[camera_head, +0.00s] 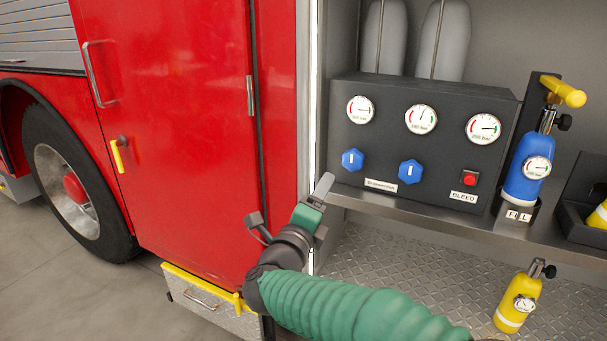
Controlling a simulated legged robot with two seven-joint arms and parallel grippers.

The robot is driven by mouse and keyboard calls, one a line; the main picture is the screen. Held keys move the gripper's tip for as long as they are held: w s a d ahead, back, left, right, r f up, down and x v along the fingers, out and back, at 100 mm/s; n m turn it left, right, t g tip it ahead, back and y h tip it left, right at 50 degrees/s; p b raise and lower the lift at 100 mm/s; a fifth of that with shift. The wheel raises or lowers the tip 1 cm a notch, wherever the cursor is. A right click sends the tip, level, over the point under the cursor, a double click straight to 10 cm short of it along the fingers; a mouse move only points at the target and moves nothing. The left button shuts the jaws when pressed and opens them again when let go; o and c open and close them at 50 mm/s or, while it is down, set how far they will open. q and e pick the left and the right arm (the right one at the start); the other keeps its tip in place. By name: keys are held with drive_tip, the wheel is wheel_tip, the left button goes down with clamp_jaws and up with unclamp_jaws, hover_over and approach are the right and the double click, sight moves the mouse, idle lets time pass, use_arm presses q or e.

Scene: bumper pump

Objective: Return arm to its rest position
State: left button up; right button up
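My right arm (350,306), in a green ribbed sleeve, comes in from the bottom right of the head view. It reaches up and to the left. My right gripper (288,204) is in front of the edge between the red door and the open compartment. Its two fingers are spread apart with nothing between them. It is just left of the shelf's front edge and below the control panel (420,150), and I see no clear contact. My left gripper is not in view.
The panel has gauges, blue knobs and a red button (470,180). A blue cylinder (527,170) stands in a holder to its right. A yellow cylinder (517,303) stands on the diamond-plate floor (390,265) below. The red door (190,130) and yellow-edged step (205,292) are left.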

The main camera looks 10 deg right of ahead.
drive_tip(key=s+f+n+g+y, duration=0.35)
drive_tip(key=f+n+y, duration=0.55)
drive_tip(key=f+n, duration=0.8)
drive_tip(key=s+d+f+n+g, duration=0.3)
drive_tip(key=s+f, duration=0.3)
drive_tip(key=s, duration=0.2)
drive_tip(key=s+d+f+n+g, duration=0.2)
drive_tip(key=s+f+n+g, duration=0.25)
drive_tip(key=s, duration=0.45)
drive_tip(key=s+d+f+n+g, duration=0.3)
drive_tip(key=s+f, duration=0.4)
drive_tip(key=s, duration=0.1)
drive_tip(key=w+p+v, duration=0.2)
drive_tip(key=p+v, duration=0.9)
drive_tip(key=w+r+p+v, duration=0.1)
drive_tip(key=w+p+v, duration=0.2)
drive_tip(key=p+v, duration=0.9)
drive_tip(key=shift+s+r+p, duration=0.2)
drive_tip(key=shift+s+p, duration=0.05)
drive_tip(key=shift+p, duration=0.05)
